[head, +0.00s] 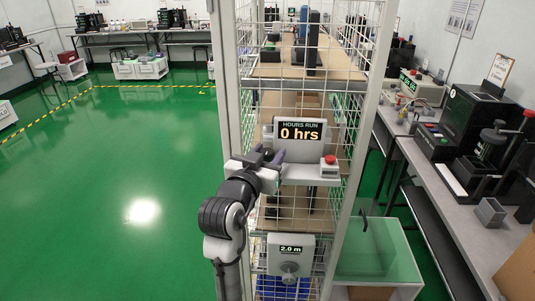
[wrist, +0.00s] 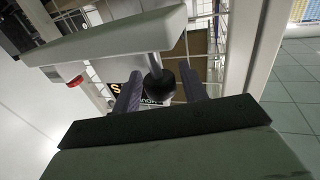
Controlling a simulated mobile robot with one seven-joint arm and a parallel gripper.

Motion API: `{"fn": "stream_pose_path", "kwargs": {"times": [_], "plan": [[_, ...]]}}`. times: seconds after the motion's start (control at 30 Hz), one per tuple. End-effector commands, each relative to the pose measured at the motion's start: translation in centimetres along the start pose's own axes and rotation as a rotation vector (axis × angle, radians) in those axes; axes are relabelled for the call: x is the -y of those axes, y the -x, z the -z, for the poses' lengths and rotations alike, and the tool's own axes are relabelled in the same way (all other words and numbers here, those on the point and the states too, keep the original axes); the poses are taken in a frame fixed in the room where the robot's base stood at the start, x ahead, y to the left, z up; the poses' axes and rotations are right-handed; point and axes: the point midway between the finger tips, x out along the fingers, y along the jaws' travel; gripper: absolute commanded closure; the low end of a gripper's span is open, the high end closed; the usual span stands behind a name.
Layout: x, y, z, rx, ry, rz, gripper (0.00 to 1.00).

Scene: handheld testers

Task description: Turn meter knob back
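The hours-run meter, a white unit with a dark display (head: 300,131) reading "0 hrs", is mounted on the wire-mesh rack. Its black ball knob (wrist: 160,86) on a pale metal stem shows in the wrist view. My gripper (head: 271,156) is at the meter's left end. In the wrist view my gripper (wrist: 160,70) is open, with one dark finger on each side of the ball; firm contact cannot be made out. A second unit (head: 291,247) below reads "2.0 m" and has a grey round knob (head: 290,269) on its front.
A red button (head: 330,159) sits at the meter's right end. The rack's white post (head: 229,80) stands close to my arm. A bench with testers (head: 478,140) runs along the right. The green floor (head: 130,170) at left is clear.

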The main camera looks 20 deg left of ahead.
Motion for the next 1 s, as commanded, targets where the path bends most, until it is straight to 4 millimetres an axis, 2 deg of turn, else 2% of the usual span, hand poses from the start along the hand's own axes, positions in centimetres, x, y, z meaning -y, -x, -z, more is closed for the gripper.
{"fn": "stream_pose_path", "kwargs": {"times": [0.03, 0.2, 0.27, 0.7, 1.0], "plan": [[0.0, 0.01, 0.01, 0.0, 0.0, 0.0, 0.64], [0.0, 0.03, 0.02, 0.0, 0.0, 0.0, 0.86], [0.0, 0.03, 0.02, 0.0, 0.0, 0.0, 0.93], [-0.08, -0.01, 0.07, 0.0, 0.0, 0.127, 0.93], [-0.02, 0.02, 0.05, -0.001, 0.0, 0.135, 0.92]]}}
